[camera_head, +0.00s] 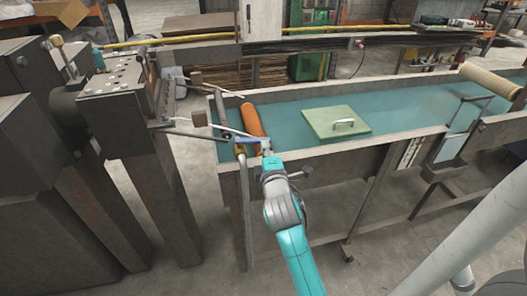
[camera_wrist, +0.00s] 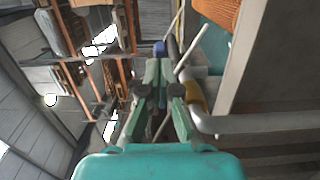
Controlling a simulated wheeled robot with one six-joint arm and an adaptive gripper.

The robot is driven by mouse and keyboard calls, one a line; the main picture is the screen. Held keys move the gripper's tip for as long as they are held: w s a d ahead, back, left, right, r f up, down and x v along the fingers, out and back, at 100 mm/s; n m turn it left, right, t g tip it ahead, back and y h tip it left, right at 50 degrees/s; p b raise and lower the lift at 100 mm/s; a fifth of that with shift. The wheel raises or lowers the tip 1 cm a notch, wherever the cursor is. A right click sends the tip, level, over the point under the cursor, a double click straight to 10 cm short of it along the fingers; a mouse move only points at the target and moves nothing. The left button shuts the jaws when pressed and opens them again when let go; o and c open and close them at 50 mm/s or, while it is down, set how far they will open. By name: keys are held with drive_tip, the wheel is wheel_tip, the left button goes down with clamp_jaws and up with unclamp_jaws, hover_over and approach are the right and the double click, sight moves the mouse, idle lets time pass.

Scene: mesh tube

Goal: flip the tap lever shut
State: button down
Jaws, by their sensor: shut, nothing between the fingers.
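The tap shows as a yellow body (camera_head: 240,150) on a pipe at the left end of the trough. A thin blue-grey bar (camera_head: 235,132), probably its lever, runs from the dark joint at left toward my gripper. My gripper (camera_head: 265,147) is shut and empty, just right of the tap and at the bar's right end. In the wrist view my gripper (camera_wrist: 160,65) points at a small blue end (camera_wrist: 160,47), probably the lever's tip. The yellow body (camera_wrist: 196,96) lies right of the fingers. I cannot tell whether the fingers touch the lever.
The long trough (camera_head: 400,132) of blue-green liquid holds a green lid (camera_head: 337,124) with a handle. An orange roller (camera_head: 252,119) lies behind the tap. A grey machine (camera_head: 120,90) stands at left. A vertical pipe (camera_head: 246,215) runs below the tap. Floor is clear between machine and trough.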

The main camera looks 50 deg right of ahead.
drive_tip(key=shift+w+d, duration=0.2)
drive_tip(key=shift+d, duration=0.25)
drive_tip(key=shift+w+d, duration=0.2)
drive_tip(key=shift+d, duration=0.25)
